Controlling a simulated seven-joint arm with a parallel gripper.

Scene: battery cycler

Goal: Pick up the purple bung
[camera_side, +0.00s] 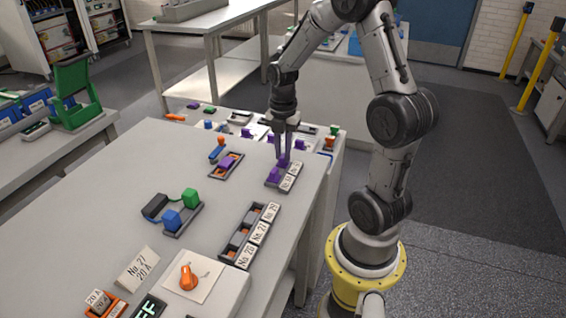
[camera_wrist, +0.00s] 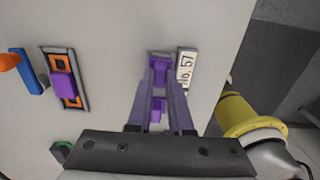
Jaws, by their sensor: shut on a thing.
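A purple bung (camera_wrist: 160,70) is between the tips of my gripper (camera_wrist: 160,64), which is shut on it. In the side view my gripper (camera_side: 284,160) points down at the far end of a small grey tray, beside its white labels (camera_side: 290,177). A second purple bung (camera_side: 273,175) is in the near end of this tray and shows between my fingers in the wrist view (camera_wrist: 156,111). The label by the gripped bung seems to read No. 57. The fingers hide parts of the tray, and I cannot tell whether the gripped bung is clear of its place.
Left of the tray, a holder with an orange insert carries another purple piece (camera_side: 227,163). An orange and blue piece (camera_side: 217,149) lies beyond it. The bench between is bare.

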